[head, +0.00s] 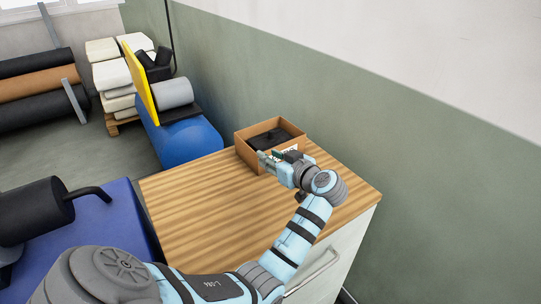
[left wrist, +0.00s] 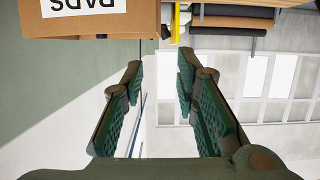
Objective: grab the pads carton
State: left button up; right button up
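The pads carton (head: 245,149) is an open-topped brown cardboard box with dark contents, standing at the far end of the wooden counter top. In the left wrist view the carton (left wrist: 140,22) shows upside down at the upper left, with a white PADS label. My left gripper (head: 268,158) is at the near side of the carton and hides part of its front. In the left wrist view the left gripper (left wrist: 160,64) has its fingers spread with nothing between them. Whether a finger touches the carton I cannot tell. My right gripper is not in view.
The wooden counter top (head: 200,210) is bare in front of the carton. A green and white wall (head: 400,150) runs close along the right. A blue rounded bolster (head: 188,140) and a yellow panel (head: 138,80) stand beyond the counter. A blue padded bench (head: 100,225) is at left.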

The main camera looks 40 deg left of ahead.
aim_at(248, 146)
pick_arm(q)
jog(key=x, duration=1.5)
jog(key=shift+w+d+f, duration=0.15)
jog(key=shift+f, duration=0.3)
jog(key=shift+d+r, duration=0.1)
grip_shut()
